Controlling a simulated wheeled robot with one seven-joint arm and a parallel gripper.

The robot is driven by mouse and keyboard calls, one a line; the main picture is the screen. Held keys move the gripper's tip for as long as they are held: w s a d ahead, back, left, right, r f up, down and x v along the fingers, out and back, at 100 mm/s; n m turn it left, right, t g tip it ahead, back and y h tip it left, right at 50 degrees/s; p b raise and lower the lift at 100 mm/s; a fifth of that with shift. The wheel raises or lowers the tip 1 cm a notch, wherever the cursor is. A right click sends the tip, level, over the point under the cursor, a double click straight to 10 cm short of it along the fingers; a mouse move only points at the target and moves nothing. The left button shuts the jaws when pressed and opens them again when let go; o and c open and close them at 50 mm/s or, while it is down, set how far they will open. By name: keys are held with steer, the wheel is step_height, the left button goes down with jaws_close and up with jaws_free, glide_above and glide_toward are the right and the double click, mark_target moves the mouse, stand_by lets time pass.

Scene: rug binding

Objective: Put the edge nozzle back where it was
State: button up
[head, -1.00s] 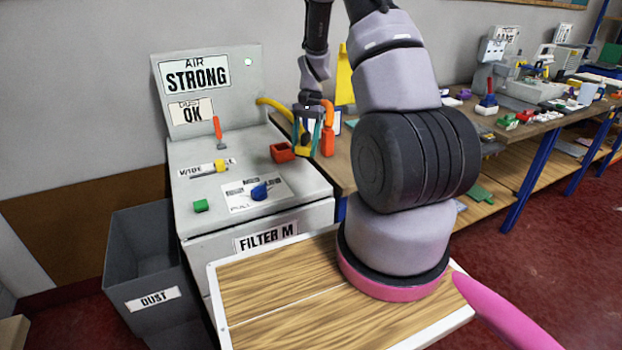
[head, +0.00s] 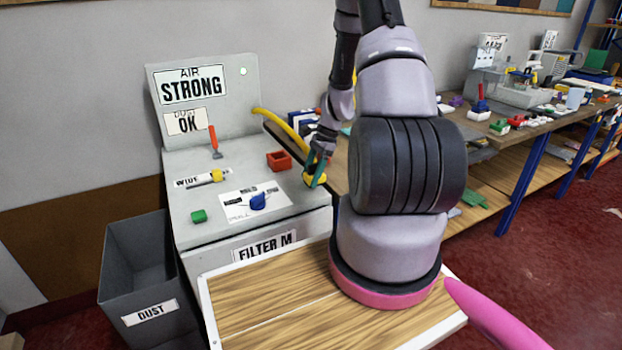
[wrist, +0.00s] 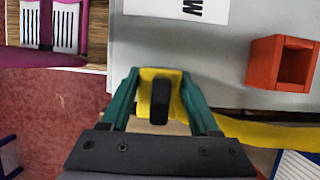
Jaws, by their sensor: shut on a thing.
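My gripper (head: 316,182) is shut on a yellow hose end with a black block on it (wrist: 160,100), at the right edge of the grey filter cabinet (head: 190,235). In the wrist view my green fingers (wrist: 157,95) sit on both sides of this piece. The yellow hose (head: 280,122) runs from the cabinet's back panel toward my gripper. An orange-red tool with a flat grey end (head: 214,143), perhaps the edge nozzle, is at the back left of the cabinet top. A yellow-banded piece (head: 217,175) lies by the WIDE label.
An open red box (head: 279,161) stands on the cabinet top near my gripper. A blue knob (head: 258,201) and a green block (head: 199,216) are nearer the front. A grey DUST bin (head: 150,300) stands left. A cluttered bench (head: 510,135) is at right.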

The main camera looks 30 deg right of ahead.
steer(key=shift+f, duration=0.55)
steer(key=shift+f, duration=0.15)
steer(key=o, duration=1.3)
steer(key=v, duration=1.2)
step_height(320, 180, up, 22)
steer(key=n+t+h, duration=0.2)
steer(key=n+t, duration=0.1)
steer(key=n, duration=0.4)
glide_above(312, 166)
steer(key=s+a, duration=0.5)
steer(key=s+a+r+n+t, duration=0.1)
steer(key=s+a+r+n, duration=0.1)
steer(key=s+r, duration=0.1)
steer(key=s+a+r+n+t, duration=0.2)
steer(key=s+r, duration=0.1)
steer(key=s, duration=0.3)
steer(key=s+a+r+n+t, duration=0.1)
steer(key=s+a+r+n, duration=0.1)
steer(key=s+a+r, duration=0.1)
steer(key=shift+s+r+n, duration=0.3)
steer(key=shift+s+r, duration=0.3)
steer(key=shift+s, duration=0.35)
